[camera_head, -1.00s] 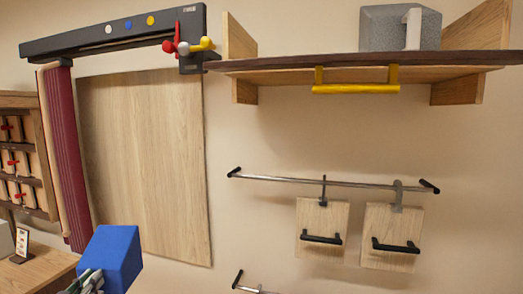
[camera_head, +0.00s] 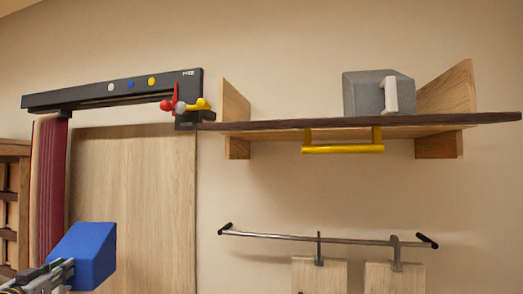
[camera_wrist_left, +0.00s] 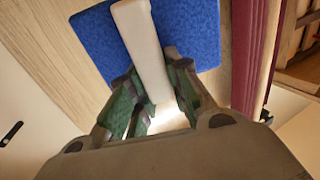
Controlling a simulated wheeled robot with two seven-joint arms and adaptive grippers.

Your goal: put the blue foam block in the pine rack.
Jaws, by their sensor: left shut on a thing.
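The blue foam block (camera_head: 88,250) is held at the lower left of the head view, in front of the pale wood panel. My left gripper (camera_head: 62,273) is shut on it. In the left wrist view the blue block (camera_wrist_left: 190,35) has a cream bar-like handle (camera_wrist_left: 143,40) across it, and the fingers of my left gripper (camera_wrist_left: 155,95) sit on both sides of this bar. A wooden rack with compartments (camera_head: 14,205) shows partly at the left edge; I cannot tell if it is the pine rack. My right gripper is not in view.
A wall shelf (camera_head: 270,126) with a yellow handle bears a grey block (camera_head: 363,95). Boards hang from a metal bar (camera_head: 280,236).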

